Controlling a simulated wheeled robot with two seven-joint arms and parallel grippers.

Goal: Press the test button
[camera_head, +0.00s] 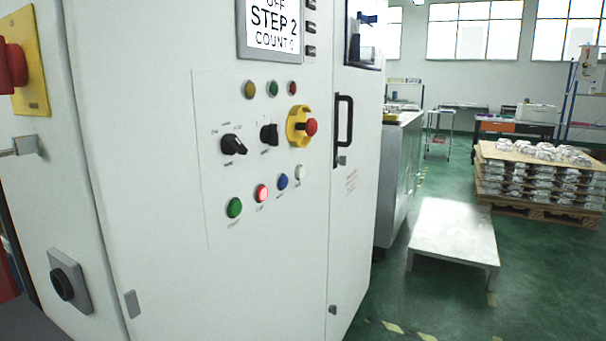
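A white control cabinet (210,290) fills the left and middle of the head view. Its lower row has a green button (234,208), a red button (262,193), a blue button (282,181) and a white button (299,172). The labels under them are too small to read, so I cannot tell which is the test button. Above are two black rotary switches, one of them the larger left switch (233,146), and a red emergency stop (310,127) on yellow. A display (271,27) reads "OFF", "STEP 2" and "COUNT", with an unclear figure. Neither of my grippers is in view.
A black door handle (344,122) sticks out right of the panel. A low white platform (453,232) stands right of the cabinet. A pallet (535,208) of stacked castings is further right. Green floor (540,290) is open at the lower right.

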